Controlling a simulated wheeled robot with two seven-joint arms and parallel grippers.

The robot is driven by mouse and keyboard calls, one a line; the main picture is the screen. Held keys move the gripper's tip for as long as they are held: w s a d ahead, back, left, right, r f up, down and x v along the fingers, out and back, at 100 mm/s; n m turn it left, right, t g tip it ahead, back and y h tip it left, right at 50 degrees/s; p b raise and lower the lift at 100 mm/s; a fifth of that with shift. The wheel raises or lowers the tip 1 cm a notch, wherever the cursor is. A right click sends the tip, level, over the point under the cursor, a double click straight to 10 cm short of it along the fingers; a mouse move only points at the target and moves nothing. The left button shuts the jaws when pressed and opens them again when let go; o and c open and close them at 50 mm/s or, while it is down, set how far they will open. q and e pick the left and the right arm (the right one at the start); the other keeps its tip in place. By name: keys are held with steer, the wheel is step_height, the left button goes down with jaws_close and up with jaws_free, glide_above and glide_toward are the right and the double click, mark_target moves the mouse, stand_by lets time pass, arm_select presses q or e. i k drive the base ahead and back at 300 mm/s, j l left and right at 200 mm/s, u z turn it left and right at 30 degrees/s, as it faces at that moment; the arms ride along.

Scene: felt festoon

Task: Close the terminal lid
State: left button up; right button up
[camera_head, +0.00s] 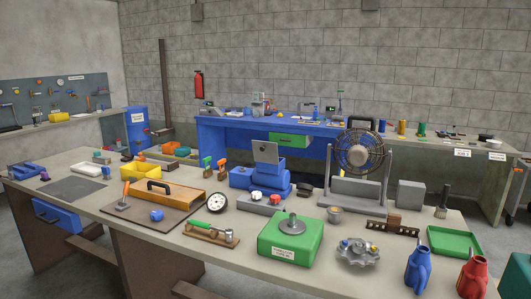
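A grey flat lid (265,152) stands raised and tilted on top of a blue motor-like body (241,179) in the middle of the near workbench. It looks like the terminal lid, and it is open. The inside of the blue box below it is mostly hidden from here. Neither of my grippers shows in the head view, so nothing is seen touching the lid.
A grey control box (258,205) with red and white knobs stands in front of the blue body. A caged fan (359,153) stands to its right, a green box (291,243) in front. The workbench (100,207) is crowded.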

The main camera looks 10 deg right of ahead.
mark_target(264, 154)
steer(key=i+l, duration=0.4)
steer(key=i, duration=0.2)
steer(key=i+l, duration=0.4)
steer(key=i, duration=0.2)
steer(key=j+z, duration=0.15)
steer(key=z, duration=0.2)
